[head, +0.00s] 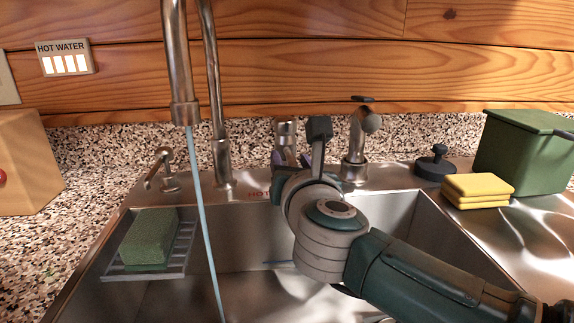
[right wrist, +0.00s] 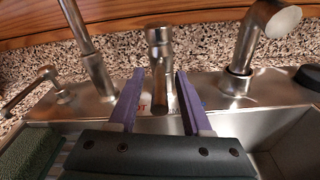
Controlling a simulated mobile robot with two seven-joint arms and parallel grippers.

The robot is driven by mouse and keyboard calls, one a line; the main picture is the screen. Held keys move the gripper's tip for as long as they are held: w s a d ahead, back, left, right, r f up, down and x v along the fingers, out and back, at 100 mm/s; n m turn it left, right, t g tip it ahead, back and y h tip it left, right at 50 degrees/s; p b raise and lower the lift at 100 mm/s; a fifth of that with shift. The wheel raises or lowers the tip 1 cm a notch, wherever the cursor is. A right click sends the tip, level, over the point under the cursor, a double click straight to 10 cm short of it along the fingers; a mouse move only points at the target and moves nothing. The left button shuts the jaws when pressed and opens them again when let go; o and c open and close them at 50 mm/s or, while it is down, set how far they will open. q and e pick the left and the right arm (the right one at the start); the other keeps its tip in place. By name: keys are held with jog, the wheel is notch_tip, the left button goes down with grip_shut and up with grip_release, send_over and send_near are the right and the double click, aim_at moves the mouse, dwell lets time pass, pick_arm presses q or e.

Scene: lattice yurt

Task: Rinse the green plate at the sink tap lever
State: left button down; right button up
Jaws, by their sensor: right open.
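My right gripper (head: 291,158) is at the back rim of the sink, pointing toward the metal tap lever (head: 286,130). In the right wrist view its two purple fingers (right wrist: 160,76) are open, one on each side of the lever post (right wrist: 160,62), with a gap to either side. Red lettering shows at the lever's base, partly hidden. A thin pale-blue stream of water (head: 203,220) falls from the tall spout (head: 184,112) into the basin. I cannot see the green plate in either view. My left gripper is not in view.
A green sponge (head: 150,236) lies on a rack at the sink's left. Right of the lever stands another metal fixture (head: 355,150). Further right are a black knob-topped stopper (head: 434,165), yellow sponges (head: 476,190) and a green bin (head: 520,155). A soap-pump-like fixture (head: 166,172) stands left.

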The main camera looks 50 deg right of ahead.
jog(key=v, duration=1.2)
jog(key=shift+b, duration=0.4)
